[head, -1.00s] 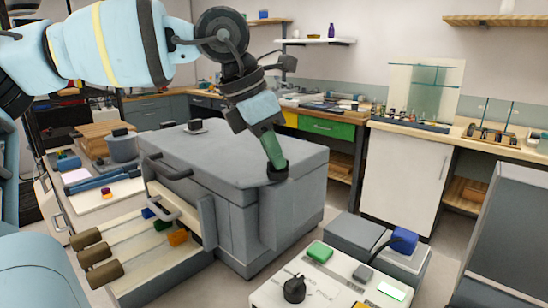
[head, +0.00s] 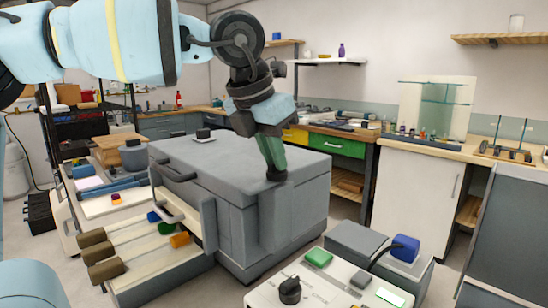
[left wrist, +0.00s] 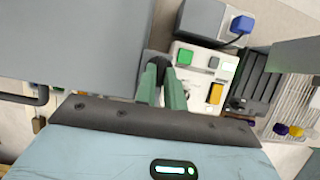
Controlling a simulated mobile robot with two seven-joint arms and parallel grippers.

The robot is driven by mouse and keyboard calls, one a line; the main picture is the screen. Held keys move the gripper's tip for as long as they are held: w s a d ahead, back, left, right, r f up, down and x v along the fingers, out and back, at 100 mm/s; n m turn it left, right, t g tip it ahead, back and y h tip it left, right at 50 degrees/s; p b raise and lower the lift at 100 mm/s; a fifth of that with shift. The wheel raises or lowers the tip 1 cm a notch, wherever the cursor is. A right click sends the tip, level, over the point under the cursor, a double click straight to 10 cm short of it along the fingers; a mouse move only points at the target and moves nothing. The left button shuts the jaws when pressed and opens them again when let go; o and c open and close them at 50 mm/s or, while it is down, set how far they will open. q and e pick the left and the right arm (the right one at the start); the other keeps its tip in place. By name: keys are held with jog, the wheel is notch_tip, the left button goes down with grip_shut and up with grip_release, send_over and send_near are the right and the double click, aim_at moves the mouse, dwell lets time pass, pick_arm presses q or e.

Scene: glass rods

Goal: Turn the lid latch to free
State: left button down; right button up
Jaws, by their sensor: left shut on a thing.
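The large grey chest (head: 240,165) with a flat lid fills the middle of the head view. The small black latch (head: 277,175) sits at the near right edge of its lid, mostly covered by fingers. My left gripper (head: 274,168) reaches down from above with its green fingers shut on the latch. In the left wrist view the green fingers (left wrist: 161,84) stand on both sides of the dark latch (left wrist: 158,64) at the lid's edge. The latch's exact angle is hard to tell. My right gripper is not in view.
An open drawer (head: 160,250) with coloured blocks and brown rollers juts out at the chest's front left. A white control box (head: 325,282) with a black dial (head: 289,291) stands in front at right. A small black knob (head: 203,133) is on the lid.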

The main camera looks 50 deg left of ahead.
aim_at(261, 185)
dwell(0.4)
pick_arm(q)
jog(key=c, duration=1.5)
grip_release()
jog(key=shift+p+v, duration=0.35)
jog(key=shift+v, duration=3.55)
